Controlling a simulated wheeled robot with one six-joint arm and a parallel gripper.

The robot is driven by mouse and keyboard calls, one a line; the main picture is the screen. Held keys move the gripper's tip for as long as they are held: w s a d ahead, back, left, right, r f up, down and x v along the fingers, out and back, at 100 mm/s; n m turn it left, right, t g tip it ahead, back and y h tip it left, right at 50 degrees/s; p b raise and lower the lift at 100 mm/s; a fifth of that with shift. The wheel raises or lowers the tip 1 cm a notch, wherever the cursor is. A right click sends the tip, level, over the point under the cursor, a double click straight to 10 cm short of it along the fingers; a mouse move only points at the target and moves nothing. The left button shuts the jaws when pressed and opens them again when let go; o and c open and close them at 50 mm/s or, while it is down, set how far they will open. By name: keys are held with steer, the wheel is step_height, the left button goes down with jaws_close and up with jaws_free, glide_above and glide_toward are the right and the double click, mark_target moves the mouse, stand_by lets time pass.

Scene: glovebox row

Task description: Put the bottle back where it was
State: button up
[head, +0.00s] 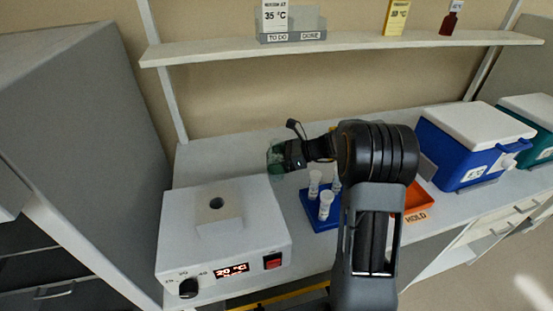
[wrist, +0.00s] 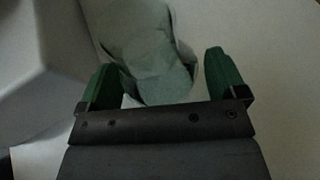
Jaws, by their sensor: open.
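My gripper (head: 276,158) is open at the back of the bench, just behind the white heater box. In the wrist view its green fingers (wrist: 163,75) stand on either side of a pale grey-green object (wrist: 152,45). The object is dim and partly cut off by the frame, so I cannot tell whether it is a bottle. In the head view my gripper hides most of that spot. A small dark red bottle (head: 449,21) with a white label stands upright on the wall shelf, at the right, far from my gripper.
The heater box (head: 225,238) reads 20 °C. A blue rack (head: 318,214) with white-capped tubes and an orange HOLD tray (head: 419,203) stand to its right. Blue (head: 460,150) and teal (head: 541,133) coolers fill the right.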

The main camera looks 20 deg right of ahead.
steer(key=shift+d+r, duration=0.1)
steer(key=shift+r, duration=0.05)
steer(key=v, duration=1.1)
steer(key=shift+s+d, duration=0.15)
steer(key=shift+d, duration=0.2)
steer(key=shift+r, duration=0.2)
